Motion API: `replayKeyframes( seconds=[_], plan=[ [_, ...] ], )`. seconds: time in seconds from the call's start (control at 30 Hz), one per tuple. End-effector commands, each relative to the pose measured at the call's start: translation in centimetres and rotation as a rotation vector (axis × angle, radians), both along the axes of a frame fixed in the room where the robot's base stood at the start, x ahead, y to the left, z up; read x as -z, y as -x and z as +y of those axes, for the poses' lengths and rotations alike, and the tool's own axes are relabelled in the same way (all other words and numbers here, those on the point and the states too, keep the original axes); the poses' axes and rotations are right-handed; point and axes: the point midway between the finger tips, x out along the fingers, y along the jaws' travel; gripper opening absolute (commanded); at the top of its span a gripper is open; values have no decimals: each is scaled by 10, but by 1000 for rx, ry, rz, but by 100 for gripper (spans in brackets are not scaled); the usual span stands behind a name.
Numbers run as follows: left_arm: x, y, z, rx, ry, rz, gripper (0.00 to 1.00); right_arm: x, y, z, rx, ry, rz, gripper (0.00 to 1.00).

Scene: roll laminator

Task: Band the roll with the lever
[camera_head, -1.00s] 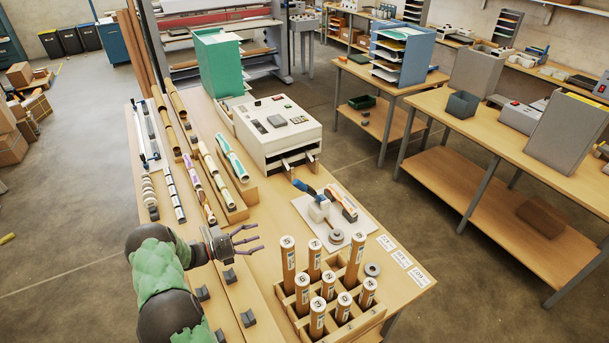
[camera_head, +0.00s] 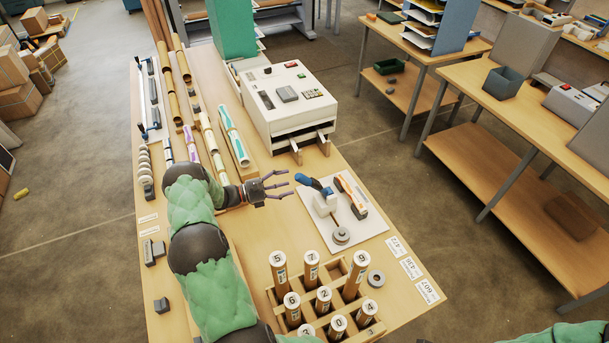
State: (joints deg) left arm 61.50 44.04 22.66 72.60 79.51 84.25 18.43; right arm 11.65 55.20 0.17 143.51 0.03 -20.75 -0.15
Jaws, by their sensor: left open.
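The banding device (camera_head: 325,203) stands on a white board (camera_head: 369,229) at the right of the workbench, with a blue lever (camera_head: 312,184) raised at a tilt toward the back left. My left gripper (camera_head: 290,185) is open and empty, its fingers pointing right, just left of the lever with a small gap seeming to show. Several rolls (camera_head: 233,135) with coloured prints lie in the wooden racks behind my arm. I cannot tell which one is meant, and no roll shows in the device. My right gripper is out of view.
The cream laminator (camera_head: 287,108) stands behind the device. An orange-and-white item (camera_head: 350,192) sits on the board's right. Labels (camera_head: 411,268) lie near the right edge.

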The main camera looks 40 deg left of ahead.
Motion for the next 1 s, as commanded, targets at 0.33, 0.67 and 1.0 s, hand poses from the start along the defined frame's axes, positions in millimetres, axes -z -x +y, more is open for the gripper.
replayKeyframes(
  seconds=[0.33, 0.67, 1.0],
  plan=[
    [-2, -47, -32, 1, 0, -1, 72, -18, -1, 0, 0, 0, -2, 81],
    [0, -59, -40, 0, -1, -1, 72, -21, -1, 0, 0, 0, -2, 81],
    [0, -59, -40, 0, -1, -1, 24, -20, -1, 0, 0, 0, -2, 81]
  ],
)
